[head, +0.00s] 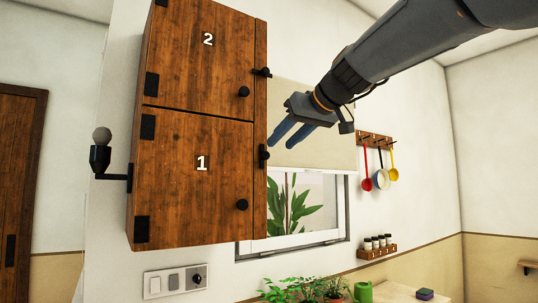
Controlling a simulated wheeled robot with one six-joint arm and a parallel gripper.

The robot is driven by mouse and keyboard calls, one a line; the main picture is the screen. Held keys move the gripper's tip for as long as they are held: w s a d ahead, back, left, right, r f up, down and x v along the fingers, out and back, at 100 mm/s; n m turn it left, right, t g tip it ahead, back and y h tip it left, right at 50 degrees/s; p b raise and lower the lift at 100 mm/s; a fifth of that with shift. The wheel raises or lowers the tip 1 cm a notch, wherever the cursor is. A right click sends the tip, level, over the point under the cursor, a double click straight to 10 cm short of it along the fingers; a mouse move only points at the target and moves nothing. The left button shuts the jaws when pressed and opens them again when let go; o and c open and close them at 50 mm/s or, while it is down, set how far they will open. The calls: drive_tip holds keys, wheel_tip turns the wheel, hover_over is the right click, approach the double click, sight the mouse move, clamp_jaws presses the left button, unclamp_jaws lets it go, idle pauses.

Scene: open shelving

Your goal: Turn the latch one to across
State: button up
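The wooden cabinet hangs on the wall with a lower door marked 1 (185,180) and an upper door marked 2 (205,50). The black latch one (263,155) sits on the right-hand frame beside door 1 and looks upright. The black latch two (262,72) beside door 2 lies across. Both doors look shut. My gripper (282,141) comes in from the upper right, its two blue fingers apart with nothing seen between them. Its fingertips show just right of latch one; I cannot tell how far apart they are in depth.
Round black knobs sit on door 1 (242,205) and door 2 (244,92). A bulb lamp (101,155) sticks out left of the cabinet. A window (300,210) with a blind, green plants (300,290) and a rack of ladles (375,138) are at the right.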

sight(267, 153)
drive_tip(key=p+x, duration=0.1)
drive_tip(key=x, duration=0.1)
drive_tip(key=p+x, duration=0.1)
drive_tip(key=x, duration=0.2)
drive_tip(key=p+x, duration=0.1)
drive_tip(key=x, duration=0.1)
drive_tip(key=shift+w+a+r, duration=0.2)
drive_tip(key=shift+w+a, duration=0.05)
drive_tip(key=shift+a, duration=0.1)
clamp_jaws()
